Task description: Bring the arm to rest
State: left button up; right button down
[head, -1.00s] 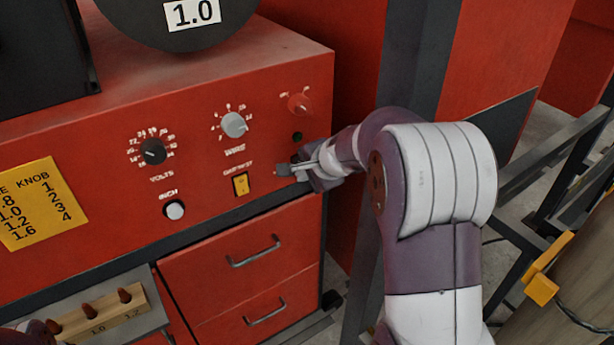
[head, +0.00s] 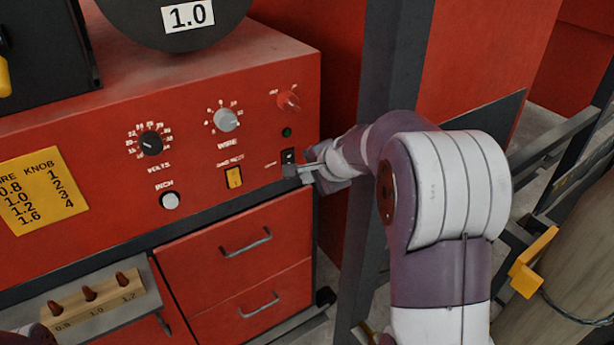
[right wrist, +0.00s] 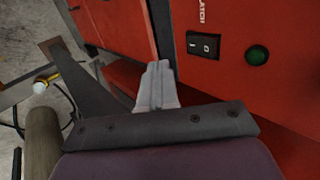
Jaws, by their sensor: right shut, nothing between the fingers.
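My right gripper (head: 292,172) is shut and empty. In the head view it is just below a small black rocker switch (head: 288,156) on the red machine's front panel (head: 110,195). In the right wrist view its closed grey fingers (right wrist: 158,85) point toward the red panel, with the switch (right wrist: 203,45) to their right. I cannot tell whether the fingertips touch the panel. A green lamp (head: 287,132) sits above the switch and also shows in the right wrist view (right wrist: 257,56). My left gripper is not in view.
The panel carries a volts knob (head: 151,143), a wire knob (head: 226,119), a red knob (head: 288,100) and a yellow switch (head: 234,177). Drawers (head: 245,240) are below. A dark post (head: 385,70) stands behind my right arm. A wooden peg holder (head: 95,303) is at lower left.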

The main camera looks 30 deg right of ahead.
jog(key=s+r+b, duration=0.1)
jog(key=s+r, duration=0.3)
jog(key=s, duration=0.3)
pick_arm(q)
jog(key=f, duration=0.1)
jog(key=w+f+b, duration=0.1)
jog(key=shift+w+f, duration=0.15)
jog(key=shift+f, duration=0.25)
pick_arm(e)
jog(key=s+a+f+n+g, duration=0.3)
jog(key=s+a+f+n, duration=0.3)
jog(key=f+n, duration=0.2)
jog(key=s+a+f+n+g, duration=0.4)
jog(key=s+a+f+n, duration=0.2)
jog(key=f+n, duration=0.3)
jog(key=shift+a+f+h, duration=0.15)
jog(key=shift+f+h, duration=0.25)
jog(key=shift+f, duration=0.2)
